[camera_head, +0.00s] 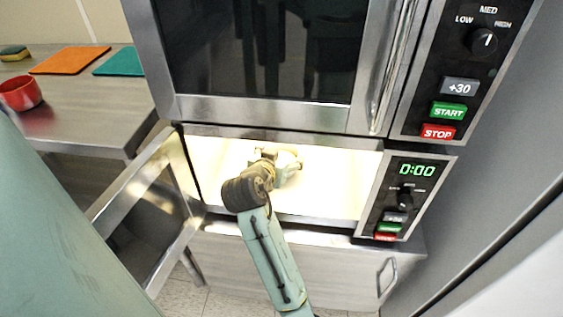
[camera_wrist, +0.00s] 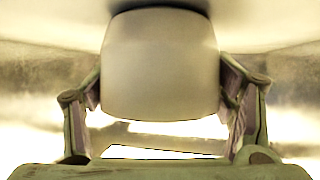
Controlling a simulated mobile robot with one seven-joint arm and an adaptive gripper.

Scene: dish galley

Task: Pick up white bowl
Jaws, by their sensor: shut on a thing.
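The white bowl (camera_wrist: 160,65) fills the upper middle of the wrist view, with its pale side facing the camera. My gripper (camera_wrist: 165,100) has one finger against each side of the bowl and is shut on it. In the head view my gripper (camera_head: 277,160) is inside the lit lower microwave (camera_head: 335,185). A pale part of the bowl (camera_head: 289,158) shows there, mostly hidden behind my gripper and wrist. I cannot tell whether the bowl touches the microwave floor.
The microwave door (camera_head: 118,190) hangs open at the left. A closed upper microwave (camera_head: 270,112) sits directly above. On the left counter are a red bowl (camera_head: 20,94), an orange board (camera_head: 68,60), a teal board (camera_head: 119,62) and a sponge (camera_head: 13,53).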

